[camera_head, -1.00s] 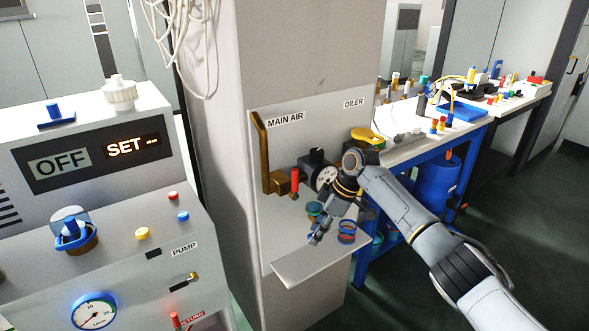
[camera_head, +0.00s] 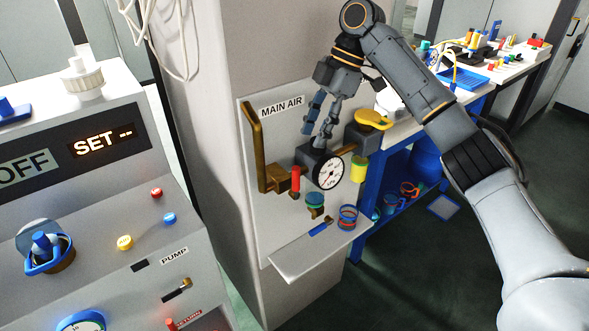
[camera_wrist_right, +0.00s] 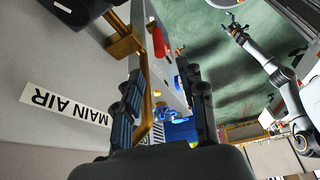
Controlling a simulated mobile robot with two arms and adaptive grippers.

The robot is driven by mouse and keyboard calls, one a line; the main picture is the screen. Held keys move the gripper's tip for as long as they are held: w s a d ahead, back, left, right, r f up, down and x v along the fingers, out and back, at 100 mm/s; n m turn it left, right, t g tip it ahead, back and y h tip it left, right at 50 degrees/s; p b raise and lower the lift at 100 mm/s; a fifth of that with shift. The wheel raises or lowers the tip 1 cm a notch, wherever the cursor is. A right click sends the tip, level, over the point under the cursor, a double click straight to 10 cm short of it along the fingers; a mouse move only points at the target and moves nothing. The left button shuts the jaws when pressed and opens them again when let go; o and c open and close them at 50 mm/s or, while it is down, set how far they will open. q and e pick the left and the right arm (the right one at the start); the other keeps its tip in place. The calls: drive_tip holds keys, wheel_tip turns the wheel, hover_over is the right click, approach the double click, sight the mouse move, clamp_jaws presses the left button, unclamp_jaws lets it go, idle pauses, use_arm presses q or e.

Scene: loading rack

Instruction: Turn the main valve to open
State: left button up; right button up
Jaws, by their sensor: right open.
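The MAIN AIR panel (camera_head: 253,210) carries a brass pipe and a valve with a red lever handle (camera_head: 295,180) hanging upright. The red handle also shows in the right wrist view (camera_wrist_right: 160,42), beyond the fingers. My right gripper (camera_head: 318,132) is open and empty, its fingers pointing down above the dark block behind the gauge, up and right of the red handle. In the right wrist view its two fingers (camera_wrist_right: 165,88) stand apart, with brass pipe visible between them. My left gripper (camera_wrist_right: 236,26) shows small at the upper right there; its jaws are unclear.
A round gauge (camera_head: 328,172) sits right of the handle. A yellow knob (camera_head: 372,120) and yellow cup (camera_head: 358,168) stand farther right. The pump console (camera_head: 110,215) stands at the left.

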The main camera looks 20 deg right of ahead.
drive_tip(key=p+x, duration=0.1)
drive_tip(key=x, duration=0.5)
drive_tip(key=p, duration=0.1)
hover_over(296, 195)
drive_tip(key=f, duration=0.3)
drive_tip(key=w+f, duration=0.1)
drive_tip(key=shift+d+f, duration=0.3)
drive_tip(key=shift+a+f, duration=0.1)
drive_tip(key=shift+f, duration=0.3)
drive_tip(key=shift+c, duration=0.2)
use_arm(q)
drive_tip(key=shift+s+r, duration=1)
drive_tip(key=shift+r, duration=0.05)
use_arm(e)
clamp_jaws()
